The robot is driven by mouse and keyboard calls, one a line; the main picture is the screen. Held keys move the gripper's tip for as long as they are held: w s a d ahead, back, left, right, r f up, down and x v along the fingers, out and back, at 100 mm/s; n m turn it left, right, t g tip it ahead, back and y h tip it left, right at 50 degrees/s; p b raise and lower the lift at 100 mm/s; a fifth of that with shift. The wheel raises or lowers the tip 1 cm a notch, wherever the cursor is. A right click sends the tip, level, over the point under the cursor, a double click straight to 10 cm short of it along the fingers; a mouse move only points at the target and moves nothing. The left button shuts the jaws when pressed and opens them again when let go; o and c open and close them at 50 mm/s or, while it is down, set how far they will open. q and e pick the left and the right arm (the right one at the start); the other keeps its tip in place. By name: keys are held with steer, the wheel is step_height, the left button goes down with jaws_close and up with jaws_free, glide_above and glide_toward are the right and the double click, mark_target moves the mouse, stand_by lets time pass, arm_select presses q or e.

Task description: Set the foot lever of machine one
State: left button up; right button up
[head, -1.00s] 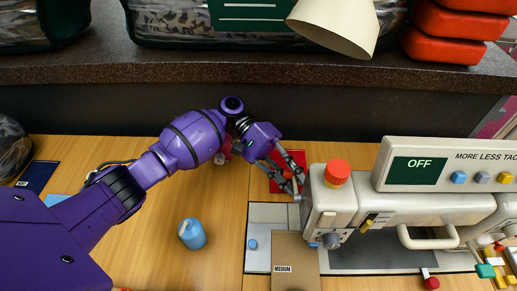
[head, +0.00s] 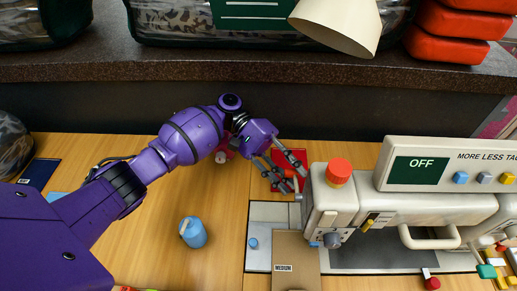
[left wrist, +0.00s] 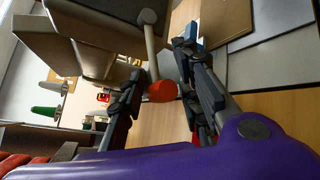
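Sewing machine one (head: 455,208) stands at the right, a cream machine with an orange-red knob on top and a display reading OFF. A grey lever with a round red tip (left wrist: 162,91) shows in the left wrist view, on the machine's rear side. My left gripper (head: 295,179) is behind the machine's left end. In the left wrist view its fingers (left wrist: 160,62) are apart, with the lever between them; contact cannot be told. In the head view the lever is mostly hidden by the fingers and the machine head. My right gripper is not in view.
A blue bottle-like object (head: 193,232) stands on the wooden table left of the machine. A red item (head: 290,158) lies beneath my left fingers. A dark shelf (head: 180,78) with bagged comforters runs behind.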

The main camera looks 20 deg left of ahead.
arm_select(q)
steer(key=v, duration=0.6)
steer(key=shift+a, duration=0.1)
stand_by(0.3)
